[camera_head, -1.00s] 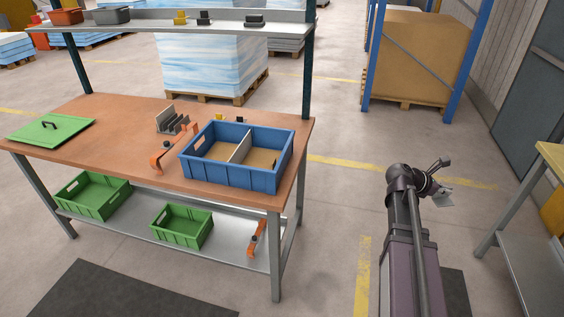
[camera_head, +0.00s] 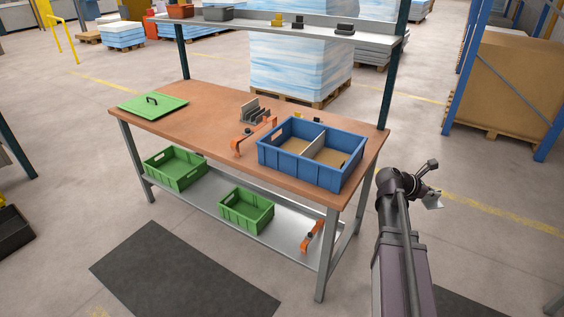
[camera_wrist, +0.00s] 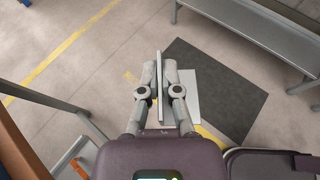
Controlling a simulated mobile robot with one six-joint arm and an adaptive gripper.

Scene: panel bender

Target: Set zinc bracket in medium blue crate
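The zinc bracket (camera_head: 433,201) is a pale grey angled metal piece at my gripper (camera_head: 427,185), right of the workbench. In the wrist view, my gripper (camera_wrist: 160,92) is shut on the bracket. One thin plate stands between the fingers, and a flat flange (camera_wrist: 188,98) shows to the right. The blue crate (camera_head: 297,171) stands on the right end of the bench top, left of my gripper. A pale divider (camera_head: 306,140) splits it into two compartments with brown floors. Both look empty, though the near walls hide part of the inside.
The wooden bench top (camera_head: 205,112) also bears an orange clamp (camera_head: 237,146), a grey slotted holder (camera_head: 252,112) and a green lid (camera_head: 153,102). Green crates (camera_head: 246,209) stand on the lower shelf. A bench upright (camera_head: 394,80) rises behind the blue crate.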

